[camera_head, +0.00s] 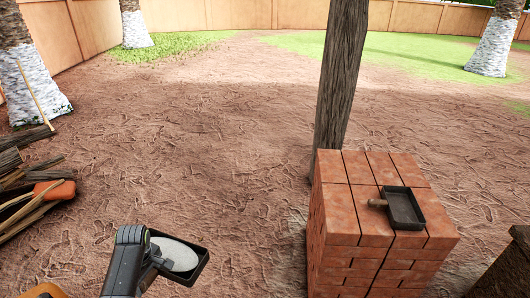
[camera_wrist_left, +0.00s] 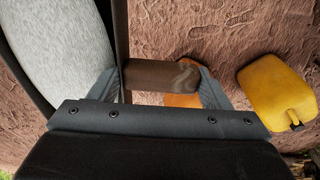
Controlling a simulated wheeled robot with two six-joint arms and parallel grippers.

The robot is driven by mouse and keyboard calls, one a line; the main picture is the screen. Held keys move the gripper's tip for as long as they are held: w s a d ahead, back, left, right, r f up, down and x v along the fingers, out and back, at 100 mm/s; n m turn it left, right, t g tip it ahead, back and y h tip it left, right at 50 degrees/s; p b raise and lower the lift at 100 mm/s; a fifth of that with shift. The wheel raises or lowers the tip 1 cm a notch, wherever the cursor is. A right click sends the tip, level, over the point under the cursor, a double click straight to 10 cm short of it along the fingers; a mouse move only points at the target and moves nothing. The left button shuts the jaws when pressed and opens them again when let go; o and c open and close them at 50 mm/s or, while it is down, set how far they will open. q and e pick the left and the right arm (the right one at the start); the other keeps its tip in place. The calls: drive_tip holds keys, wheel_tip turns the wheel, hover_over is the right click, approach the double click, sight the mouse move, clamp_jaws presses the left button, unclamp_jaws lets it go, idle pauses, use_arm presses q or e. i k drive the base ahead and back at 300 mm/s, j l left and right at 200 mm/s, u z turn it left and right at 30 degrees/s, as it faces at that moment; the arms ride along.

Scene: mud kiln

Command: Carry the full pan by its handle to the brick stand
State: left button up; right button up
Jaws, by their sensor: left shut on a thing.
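The full pan (camera_head: 178,258) is a dark rectangular pan filled with a pale grey-white material. It is at the lower left of the head view, held above the dirt ground. In the left wrist view the pan (camera_wrist_left: 60,55) fills the upper left, and its brown handle (camera_wrist_left: 160,76) lies between my fingers. My left gripper (camera_wrist_left: 160,88) is shut on that handle. The brick stand (camera_head: 345,215) is a stack of red bricks to the right, apart from the pan. My right gripper is not in view.
A second dark pan (camera_head: 405,208), empty, with a handle pointing left, sits on top of the brick stand. A wooden post (camera_head: 340,75) rises just behind the stand. Firewood (camera_head: 22,190) lies at the left. A yellow jerrycan (camera_wrist_left: 277,95) is on the ground. Open dirt lies between.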

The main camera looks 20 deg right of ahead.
sight(343, 172)
drive_tip(key=i+j+z, duration=0.15)
drive_tip(key=i+z, duration=0.25)
drive_tip(key=i+j+z, duration=0.2)
drive_tip(key=z, duration=0.2)
drive_tip(key=i+j+z, duration=0.25)
drive_tip(key=z, duration=0.15)
drive_tip(key=i+j+z, duration=0.2)
drive_tip(key=j+z, duration=0.2)
drive_tip(key=i+j+z, duration=0.7)
drive_tip(key=i+l, duration=0.3)
drive_tip(key=l, duration=0.15)
